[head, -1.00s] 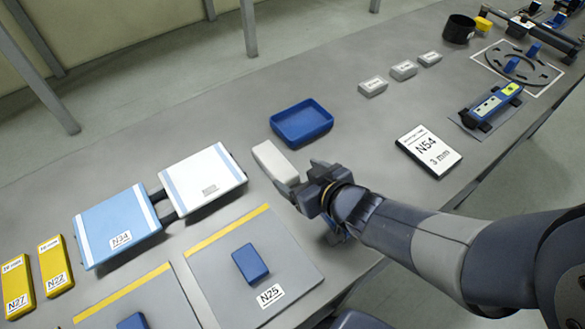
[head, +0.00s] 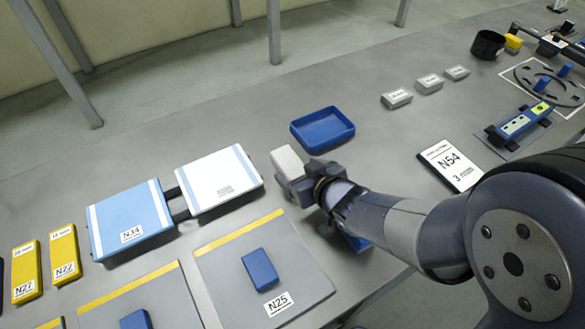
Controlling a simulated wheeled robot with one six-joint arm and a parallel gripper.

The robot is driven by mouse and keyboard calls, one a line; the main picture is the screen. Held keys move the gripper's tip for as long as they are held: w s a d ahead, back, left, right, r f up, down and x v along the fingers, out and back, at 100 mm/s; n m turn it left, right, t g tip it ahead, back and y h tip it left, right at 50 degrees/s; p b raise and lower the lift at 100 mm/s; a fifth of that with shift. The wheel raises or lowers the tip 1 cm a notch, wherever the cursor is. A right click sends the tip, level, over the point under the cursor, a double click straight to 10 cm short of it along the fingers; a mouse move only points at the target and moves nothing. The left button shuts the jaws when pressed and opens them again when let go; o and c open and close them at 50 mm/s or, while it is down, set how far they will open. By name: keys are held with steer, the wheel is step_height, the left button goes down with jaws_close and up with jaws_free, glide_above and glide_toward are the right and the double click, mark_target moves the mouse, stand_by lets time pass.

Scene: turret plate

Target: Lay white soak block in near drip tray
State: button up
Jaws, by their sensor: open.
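The white soak block (head: 286,161) lies on the grey table, just below a blue drip tray (head: 322,128), which looks empty. My gripper (head: 295,180) is open at the near end of the block and hides part of it. I cannot tell whether the fingers straddle or touch the block. A second blue piece (head: 357,242) shows below my forearm near the table's front edge. It may be the near drip tray, but my arm hides most of it.
A white case (head: 218,182) and a light blue case marked N34 (head: 130,222) lie to the left. A grey plate (head: 315,275) with a blue block (head: 260,270) is in front. A card marked N54 (head: 451,165) lies right. Several small grey blocks (head: 429,83) lie farther back.

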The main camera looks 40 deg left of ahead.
mark_target(296, 169)
steer(key=shift+x, duration=1.4)
steer(key=shift+c, duration=0.5)
steer(key=c, duration=1.1)
steer(key=shift+o, duration=0.2)
step_height(296, 169, up, 10)
steer(key=p, duration=0.4)
